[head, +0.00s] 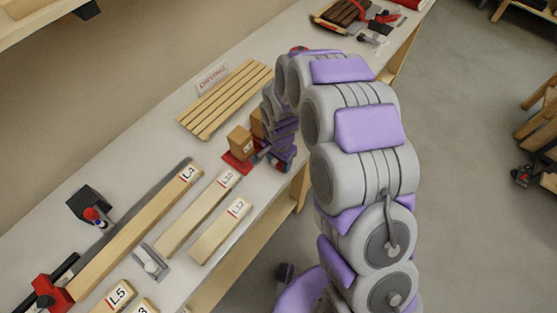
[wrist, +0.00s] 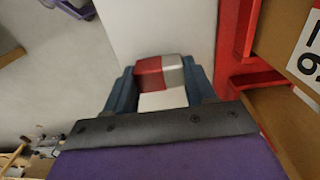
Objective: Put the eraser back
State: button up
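The eraser (wrist: 150,75), a small block with red, grey and white faces, sits between the two fingers of my gripper (wrist: 160,88) in the wrist view. The fingers appear to touch it on both sides. It is close to the front edge of the pale bench. In the head view my gripper (head: 268,156) is low over the bench, just right of a red holder (head: 238,164) with wooden blocks (head: 240,140). I cannot make out the eraser there. The red holder also shows at the right of the wrist view (wrist: 238,40).
Labelled wooden bars, including L10 (head: 195,215) and L12 (head: 220,232), lie on the bench (head: 130,165). A slatted wooden rack (head: 225,100) stands behind the holder. A black box (head: 88,203) and a red clamp (head: 50,293) are at left. Tools (head: 365,30) lie at the far end.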

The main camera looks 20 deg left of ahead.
jog(key=o, duration=0.4)
jog(key=shift+a, duration=0.1)
jog(key=shift+o, duration=0.2)
notch_tip(320, 180, up, 12)
jog(key=p, duration=0.1)
jog(key=shift+p, duration=0.3)
